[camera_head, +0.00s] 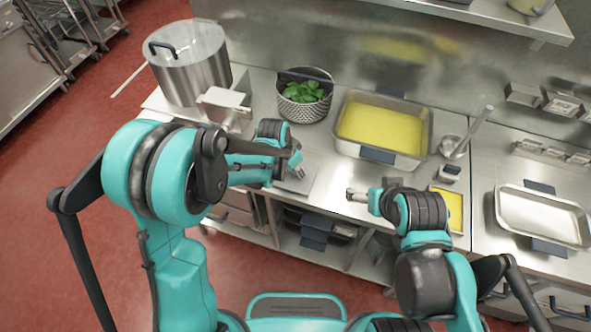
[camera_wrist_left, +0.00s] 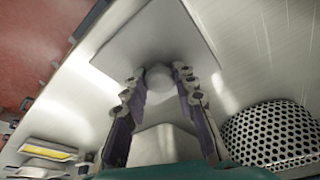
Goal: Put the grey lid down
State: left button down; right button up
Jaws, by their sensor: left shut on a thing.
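The grey lid (camera_head: 308,184) is a flat square plate with a round knob. In the head view it is at the counter's front edge, partly hidden by my left gripper (camera_head: 298,170). In the left wrist view the lid (camera_wrist_left: 155,38) spreads beyond the fingers, and my left gripper (camera_wrist_left: 165,82) is shut on its knob (camera_wrist_left: 159,77). The lid looks flat on or very close to the counter; I cannot tell if it touches. My right gripper (camera_head: 352,194) is over the counter's front edge to the right, apart from the lid; its finger state is unclear.
A perforated basket of green leaves (camera_head: 304,92) stands behind the lid. A deep tray of yellow liquid (camera_head: 342,139) is to its right, beside a ladle (camera_head: 474,131). A large lidded pot (camera_head: 190,72) is at back left. An empty tray (camera_head: 540,217) is far right.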

pick_arm(q)
jog(key=shift+f, duration=0.15)
jog(key=c, duration=1.2)
grip_release()
